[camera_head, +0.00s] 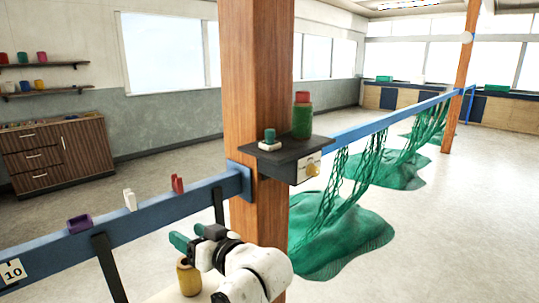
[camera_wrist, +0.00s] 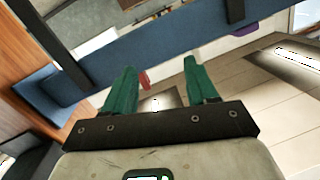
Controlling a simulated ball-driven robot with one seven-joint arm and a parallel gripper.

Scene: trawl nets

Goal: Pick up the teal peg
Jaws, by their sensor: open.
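The teal peg (camera_head: 269,134) appears as a small upright piece on a white square base, on the dark shelf (camera_head: 305,150) fixed to the wooden post. My gripper (camera_head: 184,234) has green fingers and is at the lower middle of the head view, below and left of the shelf, in front of the blue rail. In the wrist view my gripper (camera_wrist: 160,68) shows its two fingers spread apart with nothing between them. The peg does not show in the wrist view.
A green jar with a red lid (camera_head: 302,118) stands beside the peg. The wooden post (camera_head: 258,70) and blue rail (camera_head: 150,220) are close to my arm. Red (camera_head: 177,185), white (camera_head: 130,200) and purple (camera_head: 79,224) pieces sit on the rail. A yellow jar (camera_head: 188,278) stands below my gripper.

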